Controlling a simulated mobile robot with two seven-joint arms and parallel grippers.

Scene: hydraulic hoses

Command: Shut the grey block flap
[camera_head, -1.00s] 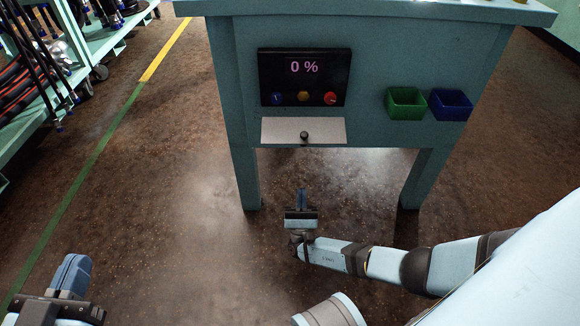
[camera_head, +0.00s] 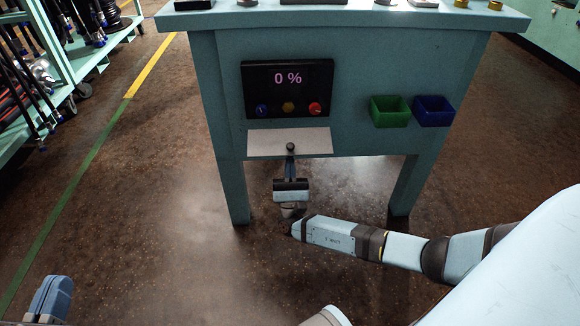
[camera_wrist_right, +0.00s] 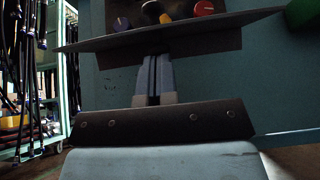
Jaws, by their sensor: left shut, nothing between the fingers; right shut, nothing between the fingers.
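The grey flap (camera_head: 310,141) with a dark round knob (camera_head: 290,147) sticks out from the teal bench front, below the black panel. In the right wrist view the flap (camera_wrist_right: 215,30) is seen edge-on from below. My right gripper (camera_head: 290,166) is shut and empty, pointing up just under the flap by the knob. In the right wrist view its fingertips (camera_wrist_right: 154,66) are at the flap's underside; whether they touch it I cannot tell. My left gripper (camera_head: 48,298) is shut and empty at the lower left, far from the flap.
The black panel (camera_head: 287,90) reads 0 % and has blue, orange and red knobs. A green bin (camera_head: 390,112) and a blue bin (camera_head: 433,112) hang to the right. Shelves of hoses (camera_head: 60,80) stand at the left. The floor below the bench is clear.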

